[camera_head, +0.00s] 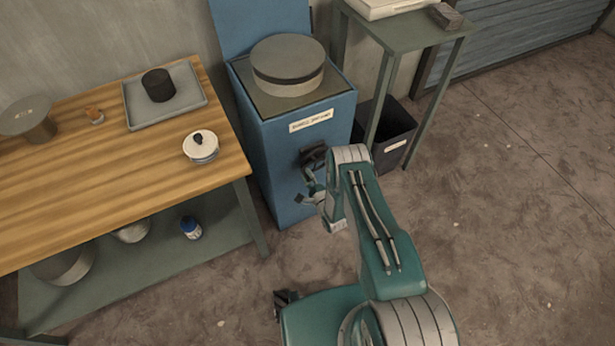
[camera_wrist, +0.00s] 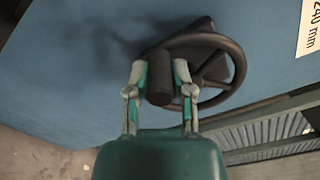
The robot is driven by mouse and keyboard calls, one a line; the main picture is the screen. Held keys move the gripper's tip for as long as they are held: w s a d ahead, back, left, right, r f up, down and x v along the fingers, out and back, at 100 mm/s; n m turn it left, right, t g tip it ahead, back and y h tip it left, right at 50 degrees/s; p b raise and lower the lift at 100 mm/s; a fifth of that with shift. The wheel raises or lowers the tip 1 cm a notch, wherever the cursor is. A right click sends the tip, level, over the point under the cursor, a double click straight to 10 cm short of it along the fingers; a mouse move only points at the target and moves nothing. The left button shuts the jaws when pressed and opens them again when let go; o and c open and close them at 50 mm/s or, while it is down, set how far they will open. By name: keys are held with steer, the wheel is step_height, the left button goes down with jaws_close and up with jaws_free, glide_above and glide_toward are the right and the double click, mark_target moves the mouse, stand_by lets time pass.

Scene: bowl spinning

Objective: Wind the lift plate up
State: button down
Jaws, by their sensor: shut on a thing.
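A blue cabinet (camera_head: 300,150) stands in the middle of the head view with its lid raised. A flat brownish square plate (camera_head: 258,98), seemingly the lift plate, lies just inside the cabinet's top rim. A round two-tone block (camera_head: 290,68) sits on it. A dark handwheel (camera_head: 313,155) is on the cabinet's front, partly hidden by my arm. In the wrist view the handwheel (camera_wrist: 235,68) shows its rim and spokes. My gripper (camera_wrist: 160,82) is shut on the wheel's dark handle (camera_wrist: 159,88), with one finger on each side. My gripper (camera_head: 312,190) also shows in the head view.
A wooden workbench (camera_head: 110,170) at left carries a grey tray (camera_head: 165,95) with a dark cylinder, and a white lidded pot (camera_head: 201,147). A green stand (camera_head: 410,30) and dark bin (camera_head: 388,135) are right of the cabinet. The floor at right is clear.

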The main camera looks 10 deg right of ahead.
steer(key=shift+c, duration=2.4)
jaws_free()
steer(key=shift+s, duration=0.1)
steer(key=v, duration=1.1)
steer(key=shift+s, duration=0.35)
steer(key=shift+d, duration=0.15)
